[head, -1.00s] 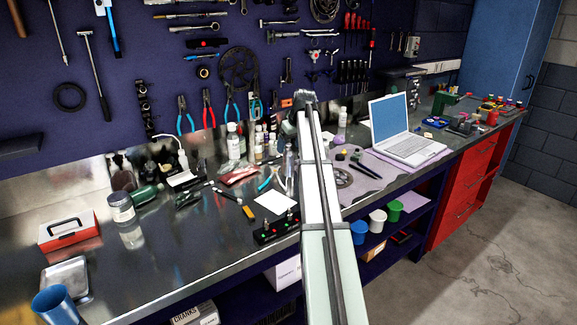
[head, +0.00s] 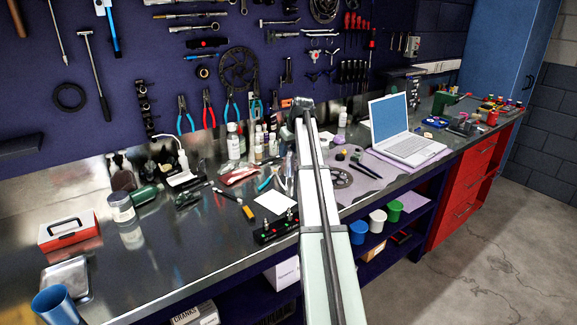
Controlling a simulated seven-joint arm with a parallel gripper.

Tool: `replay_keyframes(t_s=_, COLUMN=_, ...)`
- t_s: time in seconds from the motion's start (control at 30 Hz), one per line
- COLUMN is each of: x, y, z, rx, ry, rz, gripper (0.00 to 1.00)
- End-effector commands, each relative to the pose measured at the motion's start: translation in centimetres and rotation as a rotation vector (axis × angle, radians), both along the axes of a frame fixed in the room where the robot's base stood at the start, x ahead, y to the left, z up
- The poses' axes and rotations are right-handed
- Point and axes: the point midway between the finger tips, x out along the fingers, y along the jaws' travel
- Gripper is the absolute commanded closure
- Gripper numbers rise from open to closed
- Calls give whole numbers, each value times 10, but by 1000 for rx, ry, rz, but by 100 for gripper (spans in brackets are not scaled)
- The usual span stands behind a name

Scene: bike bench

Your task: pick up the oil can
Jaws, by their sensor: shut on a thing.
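My arm reaches from the bottom of the head view over the bench, and its far end bends down behind the upper link. My gripper is hidden behind the arm, so its jaws and anything in them do not show. A slim grey upright shape (head: 289,168) shows just at the left edge of the arm; I cannot tell whether it is part of the oil can. No other thing here is clearly the oil can.
Several small bottles (head: 233,141) stand by the back wall, left of the arm. A laptop (head: 392,125) stands to the right.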

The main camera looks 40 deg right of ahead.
Motion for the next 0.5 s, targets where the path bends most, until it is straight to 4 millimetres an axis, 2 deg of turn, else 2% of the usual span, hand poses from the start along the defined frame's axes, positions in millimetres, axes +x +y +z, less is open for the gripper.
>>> replay_keyframes(t_s=0.03, x=0, y=0, z=0, rx=0, ry=0, rz=0, gripper=78)
replay_keyframes(t_s=0.27, x=0, y=0, z=0, rx=0, ry=0, rz=0, gripper=100)
replay_keyframes(t_s=0.5, x=0, y=0, z=0, rx=0, ry=0, rz=0, gripper=100)
